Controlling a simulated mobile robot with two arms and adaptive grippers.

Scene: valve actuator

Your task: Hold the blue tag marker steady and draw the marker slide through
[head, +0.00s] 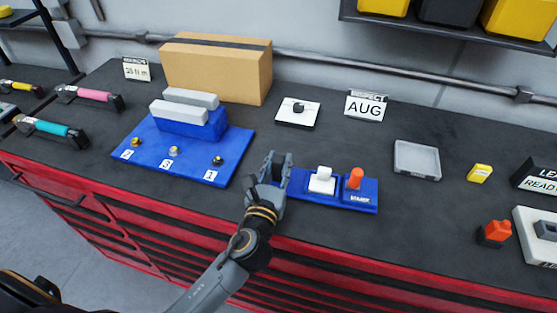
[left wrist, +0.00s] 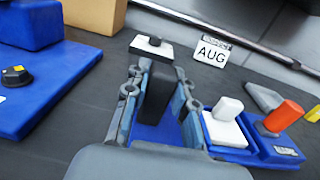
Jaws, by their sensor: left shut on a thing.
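The blue tag marker (head: 329,200) lies on the dark bench top. It has a white slide block (head: 322,180) near its middle and an orange knob (head: 355,177) at its right end. In the left wrist view the marker (left wrist: 259,148) shows with the white slide (left wrist: 225,122) and the orange knob (left wrist: 283,115). My left gripper (head: 276,165) is at the marker's left end. It is shut on the marker's upright black handle (left wrist: 157,97), with a finger on each side. The handle is mostly hidden in the head view. My right gripper is out of view.
A blue board (head: 225,165) with numbered knobs stands left of my left gripper. Behind are a cardboard box (head: 215,72), a white plate with a black knob (head: 298,112) and an AUG sign (head: 366,106). A grey tray (head: 417,160) sits right, with clear bench before it.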

